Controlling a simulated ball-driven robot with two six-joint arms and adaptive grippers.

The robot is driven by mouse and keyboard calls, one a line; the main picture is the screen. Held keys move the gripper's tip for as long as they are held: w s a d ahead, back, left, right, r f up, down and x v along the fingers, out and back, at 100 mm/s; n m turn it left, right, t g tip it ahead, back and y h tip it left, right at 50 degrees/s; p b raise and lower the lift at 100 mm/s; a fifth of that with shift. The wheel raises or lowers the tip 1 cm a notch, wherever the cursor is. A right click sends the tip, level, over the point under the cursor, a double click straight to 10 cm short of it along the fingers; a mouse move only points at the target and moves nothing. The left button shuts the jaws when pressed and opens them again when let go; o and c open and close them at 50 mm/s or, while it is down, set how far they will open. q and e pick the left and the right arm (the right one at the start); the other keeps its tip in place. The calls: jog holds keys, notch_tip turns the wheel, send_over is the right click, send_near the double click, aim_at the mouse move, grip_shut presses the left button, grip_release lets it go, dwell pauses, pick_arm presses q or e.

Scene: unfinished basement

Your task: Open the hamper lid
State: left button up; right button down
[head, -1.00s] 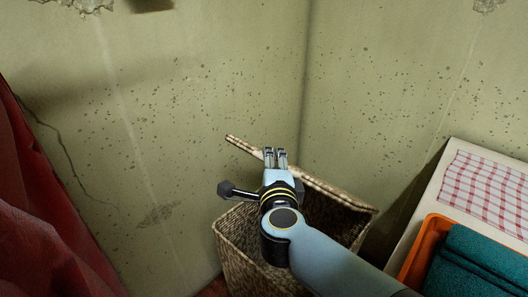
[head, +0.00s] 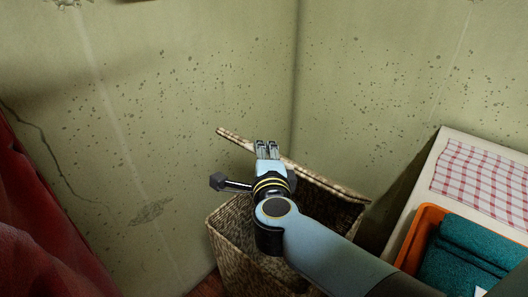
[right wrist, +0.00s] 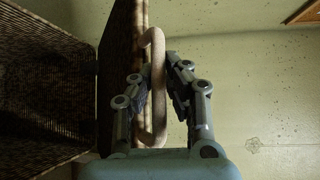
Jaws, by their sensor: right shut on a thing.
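The woven hamper (head: 232,250) stands in the corner of the room, partly hidden behind my right arm. Its lid (head: 325,183) is raised at a steep tilt at the back, and its edge shows on both sides of my gripper. My right gripper (head: 267,146) is at the lid. In the right wrist view, the fingers of my right gripper (right wrist: 158,88) are shut on a pale loop handle (right wrist: 159,125) fixed to the lid (right wrist: 118,60). The dark inside of the hamper (right wrist: 45,90) shows at the left there. My left gripper is out of view.
A white surface (head: 413,190) at the right holds a red-checked cloth (head: 485,180) and an orange bin (head: 410,247) with folded teal towels (head: 465,253). A red curtain-like cloth (head: 35,230) hangs at the left. Stained walls stand close behind the hamper.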

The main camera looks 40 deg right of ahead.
jog(key=shift+m+g+y, duration=0.4)
jog(key=shift+m, duration=0.1)
jog(key=d+r+p, duration=0.1)
jog(key=r+p, duration=0.1)
jog(key=d+r+p, duration=0.2)
jog(key=p, duration=0.1)
jog(key=d+r+p, duration=0.1)
jog(key=d+p, duration=0.1)
jog(key=p, duration=0.1)
jog(key=shift+w+r, duration=0.35)
jog(key=shift+r, duration=0.05)
jog(key=w+d+r+p, duration=0.1)
jog(key=d+r+p, duration=0.3)
jog(key=d, duration=0.7)
jog(key=w+d+r+p, duration=0.1)
jog(key=d+r+p, duration=0.2)
jog(key=d, duration=0.7)
jog(key=shift+d+r+p, duration=0.35)
jog(key=shift+d+p, duration=0.05)
jog(key=shift+p, duration=0.5)
jog(key=c, duration=1.6)
grip_release()
jog(key=shift+s, duration=0.1)
jog(key=shift+f, duration=0.1)
